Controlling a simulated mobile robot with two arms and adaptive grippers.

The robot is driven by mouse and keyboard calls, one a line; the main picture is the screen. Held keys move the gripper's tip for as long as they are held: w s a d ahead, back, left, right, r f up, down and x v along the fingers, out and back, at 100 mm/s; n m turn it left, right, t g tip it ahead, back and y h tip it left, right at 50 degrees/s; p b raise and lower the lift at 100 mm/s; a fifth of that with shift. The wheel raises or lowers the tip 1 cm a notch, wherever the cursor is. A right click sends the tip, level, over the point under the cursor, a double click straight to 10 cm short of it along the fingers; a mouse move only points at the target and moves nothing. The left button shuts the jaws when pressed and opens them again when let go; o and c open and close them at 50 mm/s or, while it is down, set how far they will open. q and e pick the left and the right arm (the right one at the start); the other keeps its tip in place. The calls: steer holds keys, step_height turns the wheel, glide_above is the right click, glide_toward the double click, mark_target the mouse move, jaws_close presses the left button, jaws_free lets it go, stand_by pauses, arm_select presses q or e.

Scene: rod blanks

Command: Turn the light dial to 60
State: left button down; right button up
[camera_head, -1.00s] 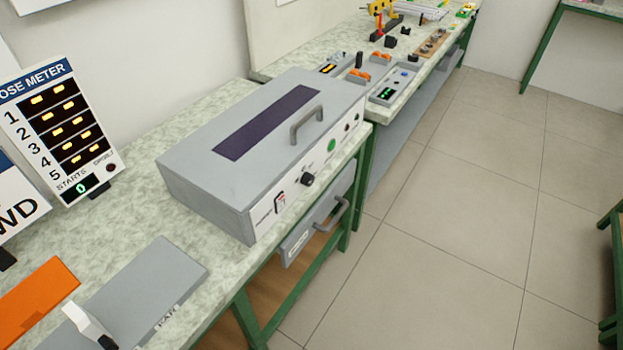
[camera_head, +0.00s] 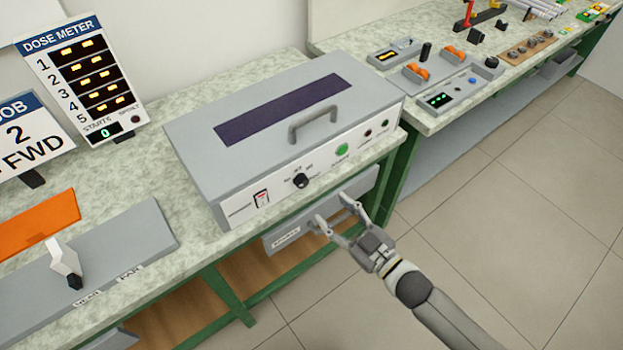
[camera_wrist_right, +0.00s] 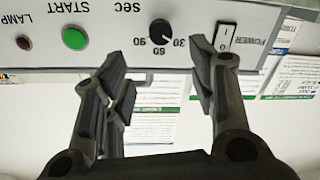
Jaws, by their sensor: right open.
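The black light dial (camera_head: 300,180) is on the white front panel of a grey box (camera_head: 190,150). In the right wrist view the dial (camera_wrist_right: 161,31) appears upside down, with 30, 60 and 90 printed around it; I cannot read its pointer surely. My right gripper (camera_head: 332,209) is open and empty in front of the box, below and to the right of the dial. In the wrist view its fingers (camera_wrist_right: 156,58) are spread, with the dial showing beyond the gap, apart from both. My left gripper is not in view.
The panel also has a power switch (camera_head: 261,199), a green start button (camera_head: 342,149) and a lamp. A handle (camera_head: 312,122) stands on the lid. A drawer (camera_head: 285,238) is under the bench. A dose meter (camera_head: 82,75) stands at the left. Free floor lies to the right.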

mark_target(304, 184)
steer(key=p+x, duration=0.1)
steer(key=x, duration=0.8)
steer(key=shift+w+a, duration=0.5)
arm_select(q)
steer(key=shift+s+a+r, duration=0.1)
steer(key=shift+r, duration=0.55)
arm_select(e)
steer(key=c, duration=1)
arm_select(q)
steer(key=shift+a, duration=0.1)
